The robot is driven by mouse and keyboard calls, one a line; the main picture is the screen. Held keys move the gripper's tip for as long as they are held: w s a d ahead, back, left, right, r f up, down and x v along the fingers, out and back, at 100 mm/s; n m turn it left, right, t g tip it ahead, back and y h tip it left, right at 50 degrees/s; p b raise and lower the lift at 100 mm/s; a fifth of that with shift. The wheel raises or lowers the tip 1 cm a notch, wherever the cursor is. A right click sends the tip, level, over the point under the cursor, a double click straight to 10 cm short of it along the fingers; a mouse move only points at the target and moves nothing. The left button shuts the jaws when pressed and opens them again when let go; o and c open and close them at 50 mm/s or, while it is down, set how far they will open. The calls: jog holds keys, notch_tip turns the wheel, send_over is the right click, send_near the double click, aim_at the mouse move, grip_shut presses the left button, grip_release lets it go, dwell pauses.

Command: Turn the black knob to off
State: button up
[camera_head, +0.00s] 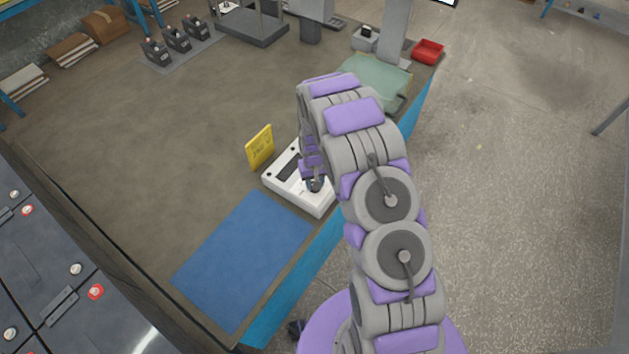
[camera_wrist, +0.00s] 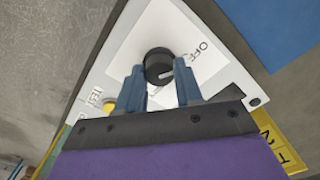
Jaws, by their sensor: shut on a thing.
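The black knob (camera_wrist: 158,64) is round, with a light pointer mark at its lower right. It sits on a white panel of the white box (camera_wrist: 125,70), with the printed word OFF (camera_wrist: 203,47) to its right in the wrist view. My gripper (camera_wrist: 158,84) has its two blue-grey fingers on either side of the knob and is shut on it. A yellow button (camera_wrist: 108,106) and a TEST label are at the left. In the head view the white box (camera_head: 325,208) stands near the table edge, with my gripper (camera_head: 315,184) over it; the knob is hidden there.
A yellow sign (camera_head: 260,147) stands just behind the box. A blue mat (camera_head: 243,255) lies in front of it. A green cloth (camera_head: 375,82) and a red tray (camera_head: 428,51) are farther back. The table's middle left is clear.

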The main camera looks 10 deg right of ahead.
jog(key=o, duration=1)
jog(key=shift+o, duration=0.2)
notch_tip(320, 180, up, 17)
jog(key=p, duration=0.1)
jog(key=shift+r+p, duration=0.2)
jog(key=shift+p, duration=0.15)
jog(key=shift+w, duration=0.1)
jog(key=s+r+g+b, duration=0.1)
jog(key=s+r+b, duration=0.1)
jog(key=s+r, duration=1.6)
jog(key=s, duration=2.1)
jog(key=shift+s+d+g+b, duration=0.3)
jog(key=shift+s+g+b, duration=0.05)
jog(key=shift+s+g, duration=0.05)
